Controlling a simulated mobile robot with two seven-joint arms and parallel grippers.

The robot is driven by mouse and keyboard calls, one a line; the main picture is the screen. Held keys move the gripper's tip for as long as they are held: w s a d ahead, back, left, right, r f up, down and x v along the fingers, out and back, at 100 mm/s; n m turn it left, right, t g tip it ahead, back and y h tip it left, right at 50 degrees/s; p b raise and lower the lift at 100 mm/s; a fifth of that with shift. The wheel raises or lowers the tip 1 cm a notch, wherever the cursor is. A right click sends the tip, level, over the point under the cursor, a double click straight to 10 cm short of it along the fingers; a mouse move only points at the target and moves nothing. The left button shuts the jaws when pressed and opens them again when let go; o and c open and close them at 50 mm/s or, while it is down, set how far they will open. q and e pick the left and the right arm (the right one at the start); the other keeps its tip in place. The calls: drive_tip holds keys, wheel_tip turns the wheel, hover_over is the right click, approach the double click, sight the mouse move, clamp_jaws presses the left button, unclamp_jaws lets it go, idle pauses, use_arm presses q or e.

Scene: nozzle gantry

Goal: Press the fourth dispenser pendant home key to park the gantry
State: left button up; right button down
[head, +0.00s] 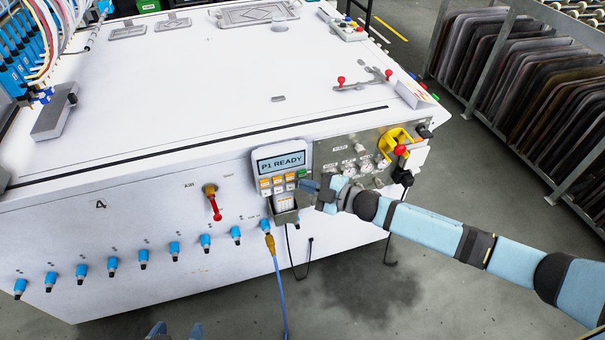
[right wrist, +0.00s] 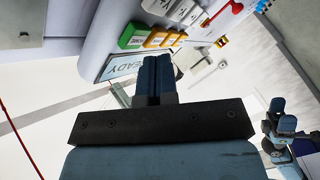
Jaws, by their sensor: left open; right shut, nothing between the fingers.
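The dispenser pendant (head: 280,172) hangs in a holder on the white machine's front face. Its screen (head: 281,162) reads "P1 READY". I cannot read the key labels. My right gripper (head: 308,184) is shut and empty, its tips close to the pendant's right-hand keys; contact cannot be told. In the right wrist view its fingers (right wrist: 155,78) point at the key side. My left gripper (head: 173,330) is open and only partly visible at the bottom edge.
A metal control panel (head: 350,160) with a yellow-framed red knob (head: 400,150) is right of the pendant. A red-handled valve (head: 215,205) is on its left. A blue cable (head: 280,290) and a black cable hang below.

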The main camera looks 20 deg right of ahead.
drive_tip(key=s+p, duration=0.2)
drive_tip(key=s, duration=0.3)
idle(0.4)
drive_tip(key=shift+d, duration=0.15)
idle(0.4)
